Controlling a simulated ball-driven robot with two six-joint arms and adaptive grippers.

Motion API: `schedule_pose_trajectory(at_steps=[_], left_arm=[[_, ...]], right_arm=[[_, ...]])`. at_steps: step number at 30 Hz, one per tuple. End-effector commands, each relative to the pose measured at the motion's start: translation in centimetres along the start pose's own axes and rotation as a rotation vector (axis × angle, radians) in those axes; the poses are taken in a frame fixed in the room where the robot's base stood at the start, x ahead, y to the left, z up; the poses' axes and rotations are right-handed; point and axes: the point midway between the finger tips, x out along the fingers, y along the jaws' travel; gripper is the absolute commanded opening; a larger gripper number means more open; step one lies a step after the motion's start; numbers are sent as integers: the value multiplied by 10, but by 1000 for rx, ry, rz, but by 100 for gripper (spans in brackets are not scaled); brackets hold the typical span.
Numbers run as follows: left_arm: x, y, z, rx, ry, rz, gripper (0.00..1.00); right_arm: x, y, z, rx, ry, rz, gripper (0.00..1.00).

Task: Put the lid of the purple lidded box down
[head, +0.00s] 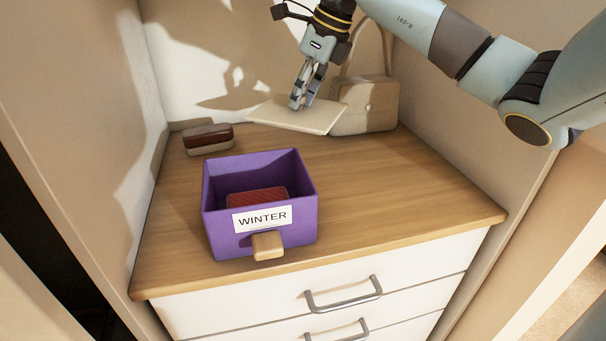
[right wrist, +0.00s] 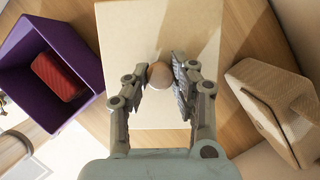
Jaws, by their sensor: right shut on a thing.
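The purple box (head: 222,226) stands open on the wooden dresser top, with a "WINTER" label and a wooden handle on its front. A red folded item (head: 258,197) lies inside; it also shows in the right wrist view (right wrist: 58,76). The flat cream lid (head: 270,113) is behind the box at the back of the top. My right gripper (head: 300,104) is shut on the lid's round knob (right wrist: 160,75). I cannot tell whether the lid touches the wood or hangs just above it. My left gripper is not in view.
A beige handbag (head: 366,108) stands just right of the lid, close to it. A brown brush (head: 208,138) lies at the back left. The wooden top (head: 400,190) is clear right of the box. Walls enclose both sides, and drawers with grey handles (head: 343,294) are below.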

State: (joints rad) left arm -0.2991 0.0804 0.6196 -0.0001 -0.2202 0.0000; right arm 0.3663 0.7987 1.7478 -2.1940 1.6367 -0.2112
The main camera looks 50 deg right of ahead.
Motion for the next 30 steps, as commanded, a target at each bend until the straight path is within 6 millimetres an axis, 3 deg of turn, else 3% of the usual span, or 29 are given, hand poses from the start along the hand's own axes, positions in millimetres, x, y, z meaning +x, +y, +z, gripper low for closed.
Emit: schedule_pose_trajectory(at_steps=[1,3,9,27,30], left_arm=[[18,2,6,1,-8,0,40],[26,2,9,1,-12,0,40],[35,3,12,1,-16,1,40],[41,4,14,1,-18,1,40],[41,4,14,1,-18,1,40]], right_arm=[[11,-13,0,34,0,-15,0],[11,-27,2,75,0,-31,0],[12,-45,4,129,2,-53,0],[95,-45,-30,129,2,-52,0],[100,-45,-32,129,1,-53,0]])
